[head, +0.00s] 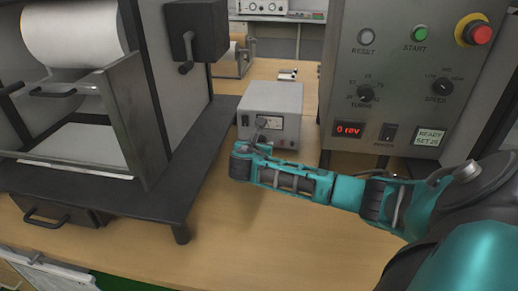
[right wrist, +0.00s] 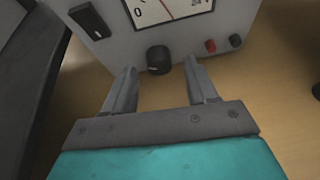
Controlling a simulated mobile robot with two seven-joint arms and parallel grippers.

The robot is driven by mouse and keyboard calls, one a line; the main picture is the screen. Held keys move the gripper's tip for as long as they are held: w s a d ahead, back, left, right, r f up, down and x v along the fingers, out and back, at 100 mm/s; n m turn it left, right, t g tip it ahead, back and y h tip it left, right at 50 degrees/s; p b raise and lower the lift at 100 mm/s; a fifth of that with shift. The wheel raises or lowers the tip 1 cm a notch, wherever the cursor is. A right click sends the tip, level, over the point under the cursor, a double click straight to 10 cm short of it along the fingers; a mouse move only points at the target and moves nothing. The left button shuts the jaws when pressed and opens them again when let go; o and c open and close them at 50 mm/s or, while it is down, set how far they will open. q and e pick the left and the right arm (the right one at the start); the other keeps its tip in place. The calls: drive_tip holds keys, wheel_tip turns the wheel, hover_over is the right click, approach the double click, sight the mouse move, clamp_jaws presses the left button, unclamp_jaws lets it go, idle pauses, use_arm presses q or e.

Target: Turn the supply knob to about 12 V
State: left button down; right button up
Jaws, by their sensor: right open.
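The power supply (head: 272,101) is a small grey box on the wooden table, at the middle of the head view. In the right wrist view its front shows a white meter (right wrist: 168,8) with a red needle, cut off by the top edge. Below the meter is the black supply knob (right wrist: 158,59). My right gripper (right wrist: 160,72) is open, with one finger on each side of the knob in that view; I cannot tell whether either finger touches it. In the head view my right arm hides the lower front of the supply. My left gripper is not in view.
A black rocker switch (right wrist: 90,20) and red and black terminals (right wrist: 210,45) are on the supply front. A grey control panel (head: 408,80) with knobs and a red button stands right. A dark machine (head: 160,120) with a paper roll stands left.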

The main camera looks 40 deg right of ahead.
drive_tip(key=shift+w+d+f, duration=0.25)
drive_tip(key=shift+w+d, duration=0.1)
drive_tip(key=shift+d, duration=0.15)
drive_tip(key=shift+c, duration=0.4)
drive_tip(key=c, duration=1)
